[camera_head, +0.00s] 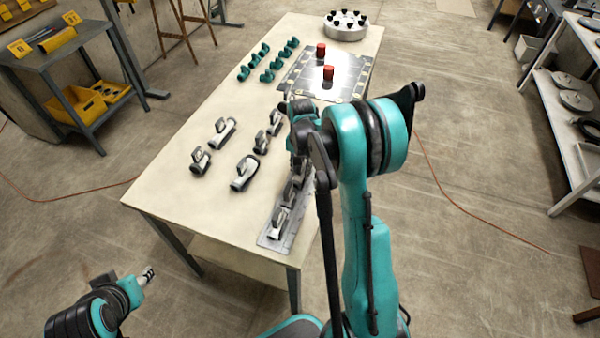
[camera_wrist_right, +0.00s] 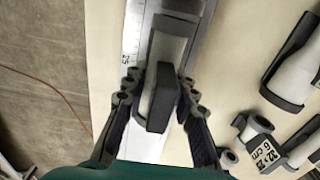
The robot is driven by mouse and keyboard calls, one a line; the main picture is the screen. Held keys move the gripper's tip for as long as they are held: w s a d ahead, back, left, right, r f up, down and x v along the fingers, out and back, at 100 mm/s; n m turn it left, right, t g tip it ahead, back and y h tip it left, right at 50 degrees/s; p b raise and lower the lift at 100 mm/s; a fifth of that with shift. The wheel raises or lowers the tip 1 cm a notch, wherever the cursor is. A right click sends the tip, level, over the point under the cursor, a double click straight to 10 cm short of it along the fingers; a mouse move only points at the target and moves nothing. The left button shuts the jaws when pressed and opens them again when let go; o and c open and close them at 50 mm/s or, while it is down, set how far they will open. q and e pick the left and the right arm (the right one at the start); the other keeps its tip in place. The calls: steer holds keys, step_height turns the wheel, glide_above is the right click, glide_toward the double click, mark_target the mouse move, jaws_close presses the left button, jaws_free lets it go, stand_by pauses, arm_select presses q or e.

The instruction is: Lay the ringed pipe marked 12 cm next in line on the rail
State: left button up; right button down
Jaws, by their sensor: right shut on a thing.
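My right gripper (camera_wrist_right: 158,88) is shut on the dark upright grip of a grey-white pipe (camera_wrist_right: 168,48) with dark ends. In the right wrist view this pipe is over the metal rail (camera_wrist_right: 133,35), lined up with it; whether it touches the rail I cannot tell. Its length mark is not readable. In the head view the rail (camera_head: 268,238) lies along the table's near right edge, with pipes (camera_head: 280,220) in line on it. My arm hides the gripper and the rail's far part there. My left gripper (camera_head: 148,274) is low at the left, away from the table; its jaws are too small to judge.
Several loose pipes (camera_head: 244,173) lie on the table left of the rail. One in the wrist view has a 6 cm tag (camera_wrist_right: 264,153). Teal parts (camera_head: 267,75), a metal plate (camera_head: 305,87) with two red pieces (camera_head: 328,72), and a round holder (camera_head: 345,30) stand farther back.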

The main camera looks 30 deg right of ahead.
steer(key=shift+w+f, duration=0.1)
steer(key=shift+f, duration=0.4)
steer(key=shift+r, duration=0.1)
steer(key=c, duration=1.2)
jaws_free()
